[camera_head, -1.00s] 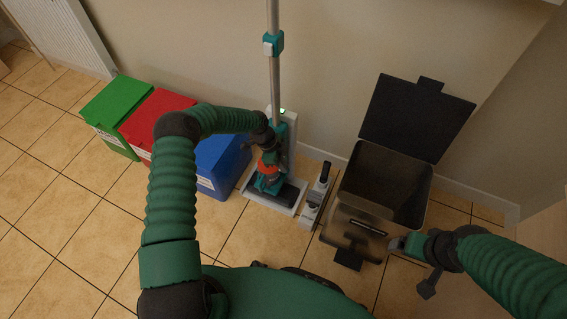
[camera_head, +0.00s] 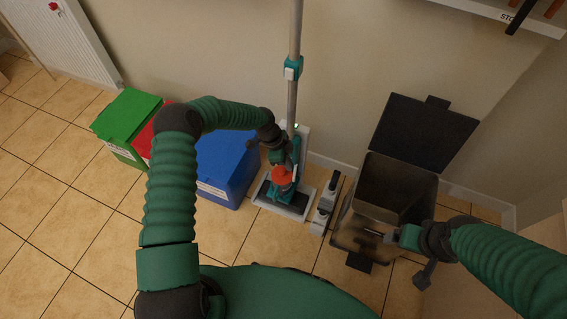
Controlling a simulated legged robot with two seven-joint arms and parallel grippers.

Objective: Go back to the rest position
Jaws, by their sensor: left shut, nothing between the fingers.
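My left arm (camera_head: 170,200) comes in from the left, bends at a dark elbow and reaches right. My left gripper (camera_head: 277,157) is shut and empty, in front of the teal and orange lower body of an upright vacuum cleaner (camera_head: 283,177). I cannot tell whether it touches the vacuum. My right arm (camera_head: 510,265) comes in from the right. My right gripper (camera_head: 392,237) overlaps the front of an open metal bin in the picture. Its fingers are too small and dark to tell whether they are open or shut.
The metal bin (camera_head: 355,232) has its dark lid (camera_head: 425,133) raised. Green (camera_head: 128,115), red (camera_head: 146,135) and blue (camera_head: 228,165) boxes stand along the wall. A shelf edge (camera_head: 480,10) shows at the top right. Tiled floor (camera_head: 60,200) is clear at the left.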

